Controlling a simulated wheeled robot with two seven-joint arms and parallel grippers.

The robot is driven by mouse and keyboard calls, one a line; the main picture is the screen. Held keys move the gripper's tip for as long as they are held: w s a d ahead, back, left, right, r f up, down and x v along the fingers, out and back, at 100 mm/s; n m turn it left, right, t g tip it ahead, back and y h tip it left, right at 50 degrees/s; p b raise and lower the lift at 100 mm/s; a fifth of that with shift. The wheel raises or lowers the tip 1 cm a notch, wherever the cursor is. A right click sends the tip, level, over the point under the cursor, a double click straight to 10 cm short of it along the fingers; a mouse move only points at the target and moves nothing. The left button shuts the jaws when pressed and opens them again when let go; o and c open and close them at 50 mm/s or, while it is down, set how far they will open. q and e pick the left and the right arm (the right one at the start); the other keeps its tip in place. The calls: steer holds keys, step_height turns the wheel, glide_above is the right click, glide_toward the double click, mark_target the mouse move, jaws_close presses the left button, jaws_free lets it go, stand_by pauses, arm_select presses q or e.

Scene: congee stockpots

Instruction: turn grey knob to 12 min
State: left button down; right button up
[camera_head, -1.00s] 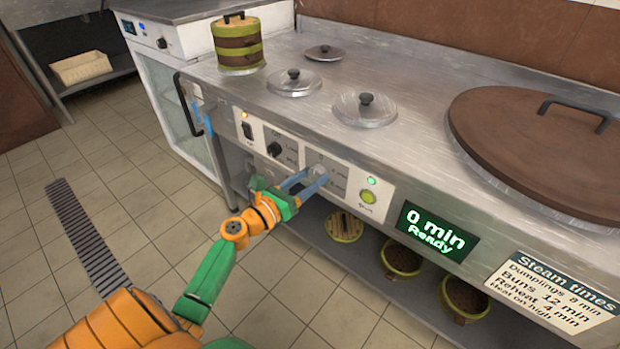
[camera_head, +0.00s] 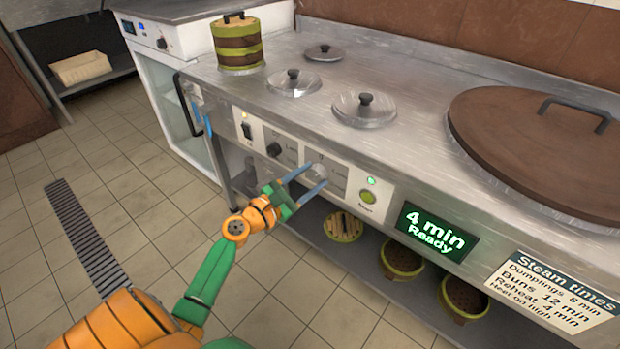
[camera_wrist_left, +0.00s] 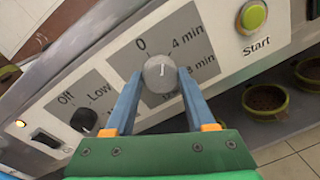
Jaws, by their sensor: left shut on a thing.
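The grey knob (camera_wrist_left: 160,74) sits on the timer dial in the left wrist view, its white mark pointing roughly up in that picture. Labels 0, 4 min and a partly covered 8 min surround it; the lower label is mostly hidden. My left gripper (camera_wrist_left: 159,82) is shut on the knob, one blue finger on each side. In the head view the gripper (camera_head: 316,175) reaches the knob (camera_head: 318,170) on the front panel. The green display (camera_head: 436,231) reads "4 min Ready". My right gripper is not in view.
A black heat knob (camera_wrist_left: 84,120) and a lit power switch (camera_wrist_left: 46,138) are on one side of the dial; a green Start button (camera_wrist_left: 253,15) is on the other. A steam times sign (camera_head: 552,291) lists Buns 12 min. Steamer baskets (camera_head: 402,260) stand on the shelf below.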

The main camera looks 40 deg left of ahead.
arm_select(q)
steer(key=m, duration=0.6)
steer(key=shift+f+y, duration=0.1)
steer(key=shift+y, duration=0.2)
steer(key=m, duration=0.2)
steer(key=shift+d+m+b, duration=0.1)
steer(key=shift+m+b, duration=0.2)
steer(key=m, duration=0.4)
steer(key=shift+y, duration=0.4)
steer(key=m, duration=0.2)
steer(key=shift+m, duration=0.4)
steer(key=shift+m+p, duration=0.4)
steer(key=shift+m, duration=0.5)
steer(key=m+p, duration=0.1)
steer(key=m, duration=0.2)
steer(key=shift+d+y, duration=0.1)
steer(key=shift+y, duration=0.2)
steer(key=m+p, duration=0.1)
steer(key=m, duration=0.3)
steer(key=shift+f+m+t+p, duration=0.1)
steer(key=shift+m+t+p, duration=0.3)
steer(key=shift+m, duration=0.9)
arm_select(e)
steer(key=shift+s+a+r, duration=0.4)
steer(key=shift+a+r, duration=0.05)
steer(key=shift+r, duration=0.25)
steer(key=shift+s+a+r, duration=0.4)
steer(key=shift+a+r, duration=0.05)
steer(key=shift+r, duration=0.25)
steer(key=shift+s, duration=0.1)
